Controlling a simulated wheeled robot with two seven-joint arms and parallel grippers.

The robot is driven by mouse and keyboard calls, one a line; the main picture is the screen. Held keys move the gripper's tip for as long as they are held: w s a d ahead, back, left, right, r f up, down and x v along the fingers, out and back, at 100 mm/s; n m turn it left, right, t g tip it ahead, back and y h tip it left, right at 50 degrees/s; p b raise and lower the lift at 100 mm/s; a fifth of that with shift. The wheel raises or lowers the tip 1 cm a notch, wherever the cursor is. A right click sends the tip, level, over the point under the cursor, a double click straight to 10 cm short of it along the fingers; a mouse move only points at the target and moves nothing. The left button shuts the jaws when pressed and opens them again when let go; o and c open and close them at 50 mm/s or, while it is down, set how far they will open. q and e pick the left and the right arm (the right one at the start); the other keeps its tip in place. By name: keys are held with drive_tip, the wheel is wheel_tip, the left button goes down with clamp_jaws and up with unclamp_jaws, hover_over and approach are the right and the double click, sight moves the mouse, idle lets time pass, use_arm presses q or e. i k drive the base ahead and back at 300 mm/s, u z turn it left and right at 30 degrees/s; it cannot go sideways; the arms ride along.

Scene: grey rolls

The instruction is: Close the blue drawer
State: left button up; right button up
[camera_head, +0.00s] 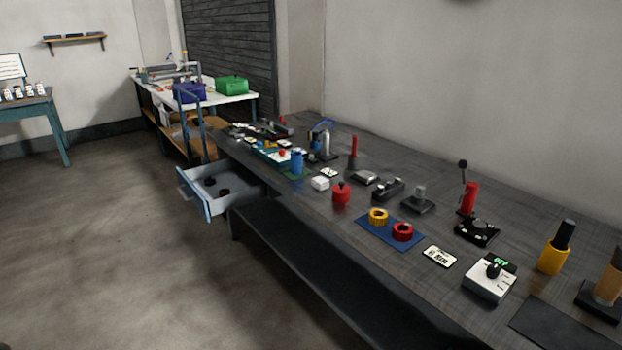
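The blue drawer (206,209) is pale blue and stands pulled out from under the far end of the long dark workbench (345,222). Its front panel with a handle (183,188) faces left, toward the open floor. A few small dark round things (223,191) lie inside it. Neither of my grippers shows in the head view, so I cannot see their position or state.
The bench top holds many items: a blue mat (374,234) with yellow and red rings, a red knob piece (341,193), a white switch box (490,281). A white table (205,99) with purple and green bins stands behind. The floor (110,240) left of the drawer is clear.

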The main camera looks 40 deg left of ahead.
sight(245, 188)
drive_tip(key=u, duration=2)
drive_tip(key=i, duration=2.6)
drive_tip(key=z, duration=0.6)
